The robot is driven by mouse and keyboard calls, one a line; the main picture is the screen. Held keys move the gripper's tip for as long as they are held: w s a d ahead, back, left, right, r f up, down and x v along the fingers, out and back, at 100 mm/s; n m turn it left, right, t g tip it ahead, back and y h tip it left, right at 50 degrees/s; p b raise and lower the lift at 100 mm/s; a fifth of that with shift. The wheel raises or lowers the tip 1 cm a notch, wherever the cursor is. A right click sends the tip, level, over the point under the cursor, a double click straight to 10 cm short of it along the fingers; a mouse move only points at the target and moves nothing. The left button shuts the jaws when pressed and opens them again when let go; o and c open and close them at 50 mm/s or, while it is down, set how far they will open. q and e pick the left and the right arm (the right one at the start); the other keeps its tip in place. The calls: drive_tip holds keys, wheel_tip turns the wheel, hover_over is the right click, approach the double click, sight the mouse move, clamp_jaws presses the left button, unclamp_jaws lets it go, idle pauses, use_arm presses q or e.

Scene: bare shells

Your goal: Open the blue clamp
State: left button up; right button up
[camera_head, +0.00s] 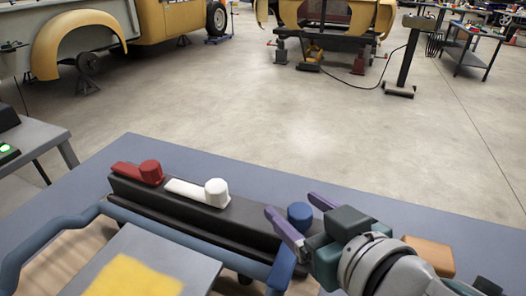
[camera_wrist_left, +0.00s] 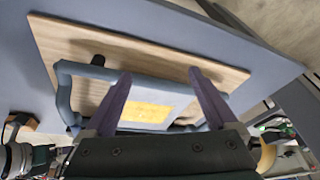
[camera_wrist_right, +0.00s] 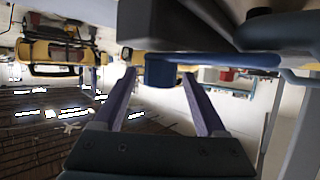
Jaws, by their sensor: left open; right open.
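The blue clamp (camera_head: 299,214) shows its round knob at the right part of a long black bar (camera_head: 190,212). My right gripper (camera_head: 292,205) is open at the blue knob, with its purple fingers to either side. In the right wrist view the blue knob (camera_wrist_right: 160,75) stands between the spread fingers (camera_wrist_right: 159,78), with a gap to each. A blue strip (camera_wrist_right: 235,60) runs right from it; its direction along the bar is unclear in the head view. My left gripper (camera_wrist_left: 161,75) is open and empty above a grey plate, and does not show in the head view.
A red clamp (camera_head: 150,172) and a white clamp (camera_head: 214,191) sit farther left on the bar. A blue-grey tube frame (camera_head: 60,222) and a grey plate with a yellow patch (camera_head: 135,277) lie in front. An orange block (camera_head: 432,254) lies right of my right gripper.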

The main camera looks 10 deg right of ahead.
drive_tip(key=shift+c, duration=0.2)
clamp_jaws()
idle(0.3)
idle(0.8)
